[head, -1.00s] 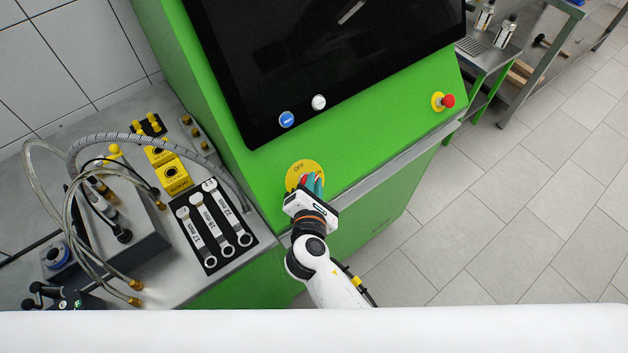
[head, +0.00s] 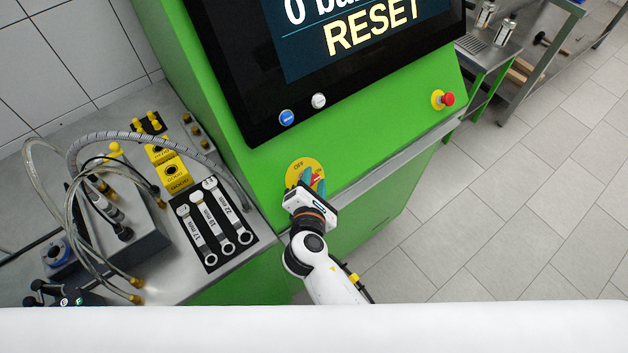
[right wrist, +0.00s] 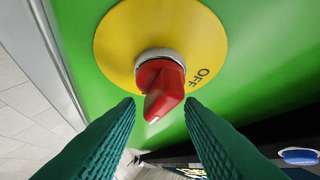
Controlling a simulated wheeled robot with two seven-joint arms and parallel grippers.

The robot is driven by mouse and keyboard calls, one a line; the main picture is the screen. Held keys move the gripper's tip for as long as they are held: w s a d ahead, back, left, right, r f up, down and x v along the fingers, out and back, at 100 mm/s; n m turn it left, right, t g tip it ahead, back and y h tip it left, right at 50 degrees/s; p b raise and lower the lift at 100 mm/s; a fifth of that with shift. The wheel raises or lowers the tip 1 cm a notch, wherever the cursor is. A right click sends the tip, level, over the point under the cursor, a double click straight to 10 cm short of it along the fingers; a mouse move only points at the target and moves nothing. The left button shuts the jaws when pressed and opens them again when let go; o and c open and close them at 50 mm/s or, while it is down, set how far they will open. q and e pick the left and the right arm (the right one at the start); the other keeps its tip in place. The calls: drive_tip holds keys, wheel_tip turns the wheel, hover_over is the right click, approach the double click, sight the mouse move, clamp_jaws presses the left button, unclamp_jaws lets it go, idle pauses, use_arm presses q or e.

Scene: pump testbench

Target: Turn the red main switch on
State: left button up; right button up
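The red main switch (right wrist: 162,88) is a knob on a round yellow plate (right wrist: 115,45) marked OFF, on the green cabinet front. In the head view, the yellow plate (head: 300,166) shows below the screen, with the knob mostly hidden by my fingers. My right gripper (head: 313,182) reaches it from below. In the right wrist view, the teal fingers of my right gripper (right wrist: 160,103) stand on both sides of the knob's tilted handle, with narrow gaps visible. They look open around it. My left gripper is not in view.
The screen (head: 355,40) is lit and reads "0 bar" and "RESET". Blue (head: 287,118) and white (head: 319,101) buttons sit below it. A red emergency button (head: 447,99) is at right. Wrenches (head: 214,225) and hoses lie on the left bench.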

drive_tip(key=shift+s+a, duration=0.1)
drive_tip(key=shift+s, duration=0.45)
drive_tip(key=b+v, duration=0.2)
drive_tip(key=v, duration=0.9)
drive_tip(key=shift+r+b, duration=0.2)
drive_tip(key=shift+b, duration=0.1)
drive_tip(key=shift+w, duration=0.1)
drive_tip(key=s+d+f+m+g+y+b, duration=0.1)
drive_tip(key=s+d+f+m+g, duration=0.15)
drive_tip(key=f, duration=0.95)
drive_tip(key=s+d+f+m+g+b, duration=0.2)
drive_tip(key=s+f+g, duration=0.1)
drive_tip(key=f, duration=1)
drive_tip(key=s+d+f+m+g+y+b, duration=0.1)
drive_tip(key=s+d+f+m+g, duration=0.15)
drive_tip(key=f, duration=0.95)
drive_tip(key=s+d+f+m+g+b, duration=0.3)
drive_tip(key=s+d+f+m+g, duration=0.2)
drive_tip(key=s+d+f+m, duration=1.1)
wheel_tip(320, 180, down, 3)
drive_tip(key=s+d, duration=0.1)
drive_tip(key=s, duration=0.2)
drive_tip(key=shift+d, duration=0.2)
